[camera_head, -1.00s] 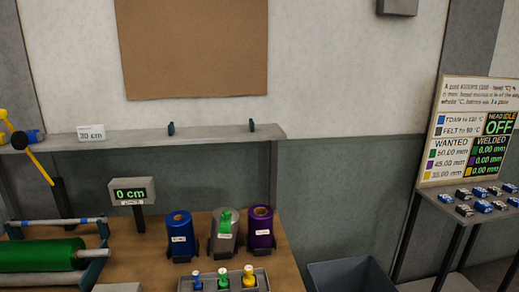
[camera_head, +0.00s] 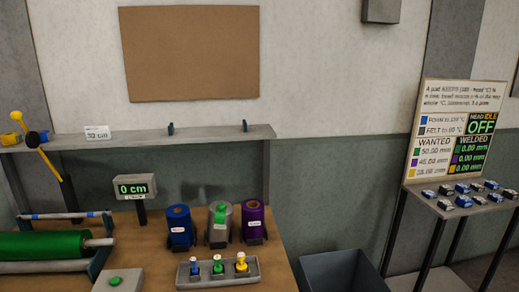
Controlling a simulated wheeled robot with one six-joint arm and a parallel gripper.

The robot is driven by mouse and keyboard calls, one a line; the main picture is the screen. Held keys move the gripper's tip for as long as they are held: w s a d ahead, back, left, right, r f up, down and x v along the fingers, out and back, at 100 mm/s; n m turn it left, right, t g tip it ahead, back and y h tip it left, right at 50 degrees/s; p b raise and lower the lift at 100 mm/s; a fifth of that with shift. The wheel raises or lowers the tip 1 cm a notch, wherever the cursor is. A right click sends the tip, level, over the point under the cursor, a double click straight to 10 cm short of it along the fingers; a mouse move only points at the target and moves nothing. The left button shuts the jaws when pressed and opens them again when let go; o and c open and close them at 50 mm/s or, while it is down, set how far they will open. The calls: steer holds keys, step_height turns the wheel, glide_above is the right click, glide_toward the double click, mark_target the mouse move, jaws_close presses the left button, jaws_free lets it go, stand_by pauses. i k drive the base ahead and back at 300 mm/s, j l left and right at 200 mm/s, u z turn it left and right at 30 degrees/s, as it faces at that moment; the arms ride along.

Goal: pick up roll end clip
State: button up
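I cannot tell for sure which thing is the roll end clip. Three upright rolls stand in holders on the wooden bench: a blue roll (camera_head: 180,225), a silver roll (camera_head: 213,232) with a green piece (camera_head: 221,213) on its upper front, and a purple roll (camera_head: 252,222). A green roll (camera_head: 45,246) lies flat on a stand at the left. Two small dark upright pieces (camera_head: 170,129) (camera_head: 244,126) stand apart on the wall shelf. My gripper is not in view.
A grey tray (camera_head: 194,283) on the bench's front holds blue, green and yellow knobbed pieces. A box with a green button (camera_head: 115,281) stands to its left, a "0 cm" display (camera_head: 135,187) behind. Right are a dark bin (camera_head: 345,275) and a stand (camera_head: 455,206) with small blocks.

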mark_target(221, 211)
steer(key=i+j+z, duration=0.35)
steer(key=i, duration=0.2)
steer(key=i+j+z, duration=0.3)
steer(key=i+j, duration=0.25)
